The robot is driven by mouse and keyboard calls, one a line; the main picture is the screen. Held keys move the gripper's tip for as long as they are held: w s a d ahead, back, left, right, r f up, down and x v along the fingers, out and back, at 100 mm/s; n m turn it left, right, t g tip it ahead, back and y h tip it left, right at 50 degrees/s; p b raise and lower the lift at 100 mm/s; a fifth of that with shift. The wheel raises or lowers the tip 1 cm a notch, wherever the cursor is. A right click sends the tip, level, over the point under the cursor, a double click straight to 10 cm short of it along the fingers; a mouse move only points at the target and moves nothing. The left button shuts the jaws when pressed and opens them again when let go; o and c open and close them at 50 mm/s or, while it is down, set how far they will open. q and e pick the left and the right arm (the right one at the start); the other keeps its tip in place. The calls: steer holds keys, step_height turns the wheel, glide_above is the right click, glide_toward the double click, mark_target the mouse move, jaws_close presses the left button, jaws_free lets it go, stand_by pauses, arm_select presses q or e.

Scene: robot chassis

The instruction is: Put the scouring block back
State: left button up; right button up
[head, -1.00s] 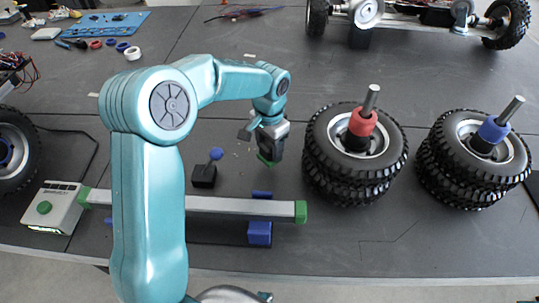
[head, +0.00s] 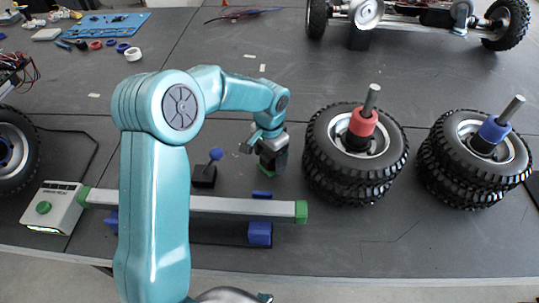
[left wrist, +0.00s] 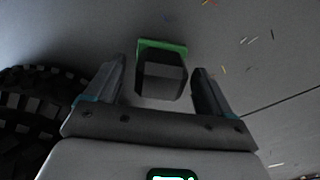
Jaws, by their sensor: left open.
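The scouring block is dark with a green edge. In the left wrist view the block (left wrist: 162,75) lies between my two fingers, with a gap on each side. My left gripper is open around the block, low over the grey table. Whether the block rests fully on the table is hard to tell. My right gripper is not in view.
A tyre stack with a red collar (head: 363,122) stands close right of my gripper, and a blue-collared one (head: 492,130) farther right. A black piece with a blue knob (head: 216,154) stands to the left. A grey bar with green ends (head: 245,207) lies in front.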

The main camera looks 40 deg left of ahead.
arm_select(q)
steer(key=shift+w+r, duration=0.1)
steer(key=shift+r, duration=0.4)
step_height(320, 180, up, 11)
steer(key=p, duration=0.1)
steer(key=shift+r, duration=0.2)
steer(key=shift+f, duration=0.1)
